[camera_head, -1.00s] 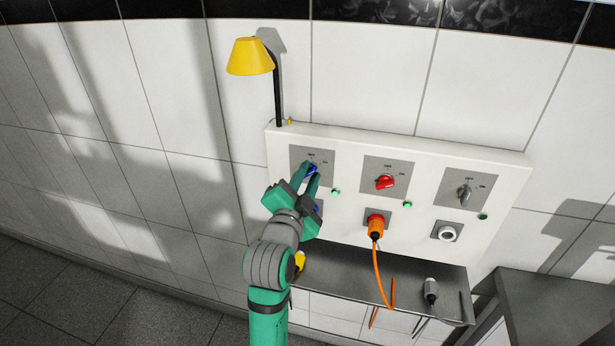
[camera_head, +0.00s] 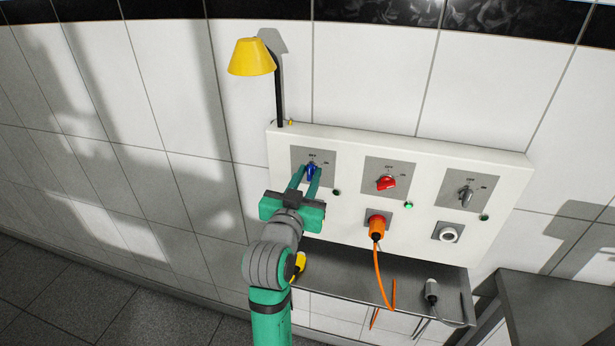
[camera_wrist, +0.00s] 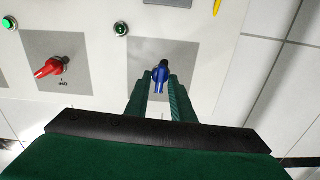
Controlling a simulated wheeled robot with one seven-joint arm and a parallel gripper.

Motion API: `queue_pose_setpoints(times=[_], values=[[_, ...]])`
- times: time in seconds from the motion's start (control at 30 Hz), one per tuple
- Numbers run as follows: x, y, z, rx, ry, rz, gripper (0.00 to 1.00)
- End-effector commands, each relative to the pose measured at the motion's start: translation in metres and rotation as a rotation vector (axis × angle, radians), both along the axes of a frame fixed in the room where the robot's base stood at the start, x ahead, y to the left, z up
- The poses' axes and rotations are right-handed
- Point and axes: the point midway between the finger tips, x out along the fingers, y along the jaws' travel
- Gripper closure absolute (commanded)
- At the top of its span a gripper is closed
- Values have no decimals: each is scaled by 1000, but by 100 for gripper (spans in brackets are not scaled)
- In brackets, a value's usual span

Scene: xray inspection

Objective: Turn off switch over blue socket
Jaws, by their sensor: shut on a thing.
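The blue switch (camera_head: 311,173) is the left one of the panel's three rotary switches, and its knob stands about upright, towards the label above it. It also shows in the wrist view (camera_wrist: 160,74). My gripper (camera_head: 309,170) is shut on this blue knob, with one green finger on each side. The wrist view shows the two fingertips (camera_wrist: 161,82) flanking it. The small indicator light (camera_head: 337,192) beside the blue switch is dark. The blue socket below the switch is hidden behind my gripper.
The white panel (camera_head: 400,148) also carries a red switch (camera_head: 386,183) and a grey switch (camera_head: 465,196). An orange plug (camera_head: 376,229) with its cable sits below the red one. A yellow lamp (camera_head: 250,57) stands at the panel's upper left. A metal shelf (camera_head: 345,268) lies below.

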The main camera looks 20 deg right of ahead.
Motion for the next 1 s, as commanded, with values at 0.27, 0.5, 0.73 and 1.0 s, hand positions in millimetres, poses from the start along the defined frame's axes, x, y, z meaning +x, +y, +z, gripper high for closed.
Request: queue_pose_setpoints(times=[0.27,0.5,0.73,1.0], values=[[0,2,-1,-51,37,1,100],[0,2,-1,-57,41,2,100],[0,2,-1,-56,40,2,72],[0,2,0,-56,39,3,72]])
